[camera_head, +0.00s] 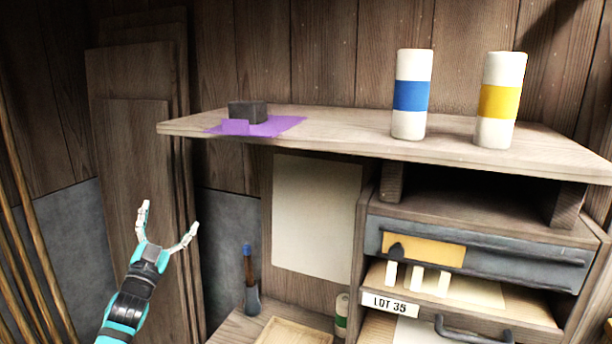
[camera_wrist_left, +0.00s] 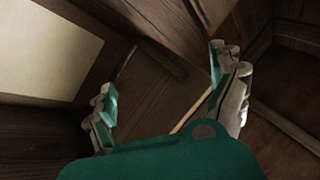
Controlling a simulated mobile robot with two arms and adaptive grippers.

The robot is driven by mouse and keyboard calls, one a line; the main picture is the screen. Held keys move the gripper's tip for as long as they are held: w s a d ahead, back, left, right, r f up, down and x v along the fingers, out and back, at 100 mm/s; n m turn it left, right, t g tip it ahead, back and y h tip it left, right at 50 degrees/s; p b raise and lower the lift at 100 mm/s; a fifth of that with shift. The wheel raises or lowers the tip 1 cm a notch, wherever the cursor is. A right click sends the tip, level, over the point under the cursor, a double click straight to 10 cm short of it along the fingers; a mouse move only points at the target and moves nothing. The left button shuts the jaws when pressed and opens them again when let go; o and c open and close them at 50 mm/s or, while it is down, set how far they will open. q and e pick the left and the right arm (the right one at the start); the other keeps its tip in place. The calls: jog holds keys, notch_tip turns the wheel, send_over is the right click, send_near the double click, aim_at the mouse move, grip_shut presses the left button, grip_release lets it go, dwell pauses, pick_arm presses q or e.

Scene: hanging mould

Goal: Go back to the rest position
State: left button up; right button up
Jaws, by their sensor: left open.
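My left gripper (camera_head: 168,226) is open and empty, raised in front of the wooden boards at the left, below the level of the shelf. It touches nothing that I can see. My right gripper is in neither view.
A wooden shelf (camera_head: 340,137) carries a dark block (camera_head: 247,112) on a purple cloth (camera_head: 280,125), a blue-banded cylinder (camera_head: 410,120) and a yellow-banded one (camera_head: 502,75). Below are a grey drawer (camera_head: 520,262), a "LOT 35" label (camera_head: 390,304), a blue-handled tool (camera_head: 249,275) and a wooden tray (camera_head: 292,333).

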pick_arm(q)
notch_tip(320, 180, down, 24)
jog(key=a+f+n+g+y+b, duration=0.1)
jog(key=a+n+g+y+b, duration=0.2)
jog(key=g, duration=0.4)
jog(key=s+d+f+n+g+b, duration=0.15)
jog(key=s+f, duration=0.25)
jog(key=f, duration=0.5)
jog(key=s+d+f+g, duration=0.1)
jog(key=s+f+g, duration=0.1)
jog(key=s+f, duration=0.5)
jog(key=s+d+f+g, duration=0.1)
jog(key=s+f, duration=0.1)
jog(key=f, duration=0.9)
jog(key=s+d+f+g+b, duration=0.2)
jog(key=s+f+g, duration=0.1)
jog(key=s+f, duration=1.1)
jog(key=s+d+f+g+b, duration=0.1)
jog(key=s+f, duration=0.5)
jog(key=s, duration=0.6)
jog(key=s+d+f+g+b, duration=0.1)
jog(key=s+f, duration=0.5)
jog(key=s, duration=0.6)
jog(key=s+d+f+g+b, duration=0.1)
jog(key=s+d+f+g, duration=0.2)
jog(key=s, duration=1)
notch_tip(320, 180, down, 4)
jog(key=shift+d+r+g+b, duration=0.15)
jog(key=shift+g+b, duration=0.25)
jog(key=shift+g, duration=0.65)
